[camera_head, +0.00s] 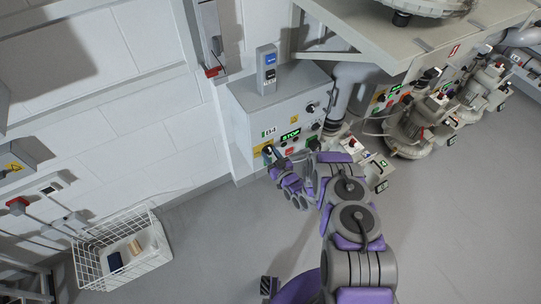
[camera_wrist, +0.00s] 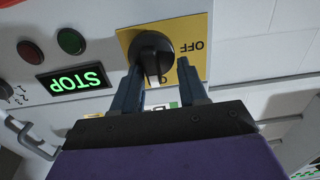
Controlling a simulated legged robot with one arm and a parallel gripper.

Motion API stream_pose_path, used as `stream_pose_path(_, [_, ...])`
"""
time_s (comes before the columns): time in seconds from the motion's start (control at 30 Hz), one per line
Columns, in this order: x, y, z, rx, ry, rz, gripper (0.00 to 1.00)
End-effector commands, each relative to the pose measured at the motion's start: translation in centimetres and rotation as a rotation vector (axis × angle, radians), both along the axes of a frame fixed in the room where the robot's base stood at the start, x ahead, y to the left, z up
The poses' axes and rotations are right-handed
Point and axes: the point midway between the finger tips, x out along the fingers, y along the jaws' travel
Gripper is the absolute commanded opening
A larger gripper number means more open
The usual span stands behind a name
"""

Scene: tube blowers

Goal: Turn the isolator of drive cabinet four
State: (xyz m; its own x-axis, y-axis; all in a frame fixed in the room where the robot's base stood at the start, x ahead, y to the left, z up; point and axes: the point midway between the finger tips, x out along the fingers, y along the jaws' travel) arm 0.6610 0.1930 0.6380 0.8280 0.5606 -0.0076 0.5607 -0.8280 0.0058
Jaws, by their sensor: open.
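The isolator is a black rotary knob (camera_wrist: 152,48) on a yellow plate (camera_wrist: 192,28) marked OFF; its white-marked handle points down in the wrist view. In the head view the yellow plate (camera_head: 262,149) is low on the left of the front of a light grey cabinet (camera_head: 240,112), whose small label seems to read D-4. My gripper (camera_wrist: 160,66) is open, its two dark fingers on either side of the knob's handle. I cannot tell whether either finger touches it. In the head view my gripper (camera_head: 273,157) is at the isolator and partly covers it.
A lit green STOP display (camera_wrist: 75,80), a red button (camera_wrist: 30,51) and a green button (camera_wrist: 71,41) are beside the isolator. A white wire basket (camera_head: 122,249) stands on the floor at left. More machines (camera_head: 415,125) stand at right. Grey floor is clear in front.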

Motion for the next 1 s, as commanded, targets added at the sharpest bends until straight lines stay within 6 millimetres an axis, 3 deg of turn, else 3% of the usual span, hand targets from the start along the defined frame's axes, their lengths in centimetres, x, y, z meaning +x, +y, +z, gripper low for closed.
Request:
stream_pose_path(0.3, [0.34,-0.14,0.19,0.005,-0.002,-0.002,0.43])
stream_pose_path(0.77, [0.27,0.14,0.1,0.001,-0.002,0.001,0.0])
stream_pose_path(1.0, [0.2,0.11,0.12,0.0,-0.002,0.002,0.0])
